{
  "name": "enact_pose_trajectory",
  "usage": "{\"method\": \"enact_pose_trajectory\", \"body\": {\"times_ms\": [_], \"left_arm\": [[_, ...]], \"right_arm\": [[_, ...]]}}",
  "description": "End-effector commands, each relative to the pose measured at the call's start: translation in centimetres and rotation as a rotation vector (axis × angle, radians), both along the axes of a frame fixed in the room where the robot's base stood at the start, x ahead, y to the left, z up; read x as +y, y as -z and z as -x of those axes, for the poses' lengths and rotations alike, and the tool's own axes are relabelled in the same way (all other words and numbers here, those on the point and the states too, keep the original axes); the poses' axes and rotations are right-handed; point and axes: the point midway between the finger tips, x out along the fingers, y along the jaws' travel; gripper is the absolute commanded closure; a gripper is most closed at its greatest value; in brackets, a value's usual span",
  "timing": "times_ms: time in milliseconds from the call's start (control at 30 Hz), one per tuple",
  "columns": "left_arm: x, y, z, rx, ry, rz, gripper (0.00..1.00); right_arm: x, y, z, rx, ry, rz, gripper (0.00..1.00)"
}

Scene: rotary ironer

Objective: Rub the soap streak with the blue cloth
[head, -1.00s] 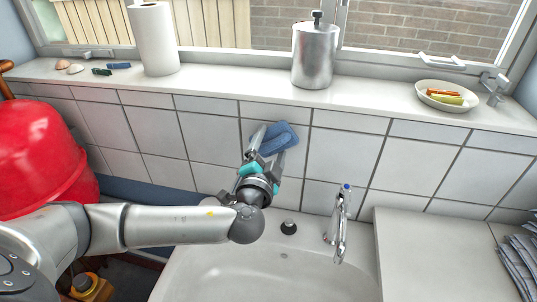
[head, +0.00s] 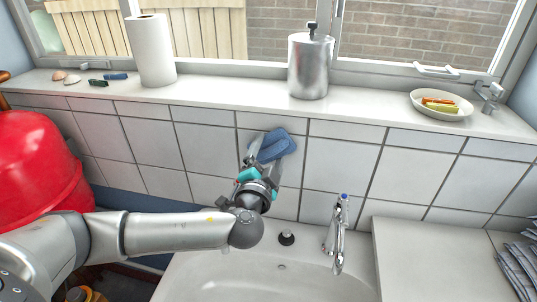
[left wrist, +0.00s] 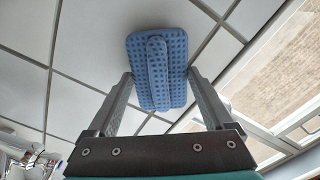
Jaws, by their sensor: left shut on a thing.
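The blue cloth (head: 277,146) is a folded, dimpled pad at the white tiled wall, below the window sill. In the left wrist view the cloth (left wrist: 176,58) has a raised ridge down its middle. My left gripper (head: 257,153) is shut on the cloth, its two fingers (left wrist: 160,82) at the pad's sides. The pad seems to lie against the tiles, but I cannot tell contact for certain. I see no soap streak on the bare tiles; the area behind the cloth is hidden. My right gripper is not in view.
A metal canister (head: 311,66), a paper roll (head: 152,50) and a plate (head: 441,104) of vegetables stand on the sill (head: 220,96). The sink (head: 240,277) and tap (head: 338,235) are below the wall. A red rounded object (head: 38,158) is at left.

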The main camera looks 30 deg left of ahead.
Motion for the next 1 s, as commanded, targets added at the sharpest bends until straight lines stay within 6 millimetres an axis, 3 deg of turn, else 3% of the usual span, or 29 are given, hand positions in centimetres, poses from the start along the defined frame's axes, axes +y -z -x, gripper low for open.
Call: {"method": "enact_pose_trajectory", "body": {"times_ms": [833,1000], "left_arm": [[0.4,0.0,-1.6,-0.001,0.001,0.001,0.67],[-0.6,0.0,-1.8,-0.002,0.002,0.003,0.67]], "right_arm": [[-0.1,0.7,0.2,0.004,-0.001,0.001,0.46],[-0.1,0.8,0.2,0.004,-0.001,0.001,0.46]]}}
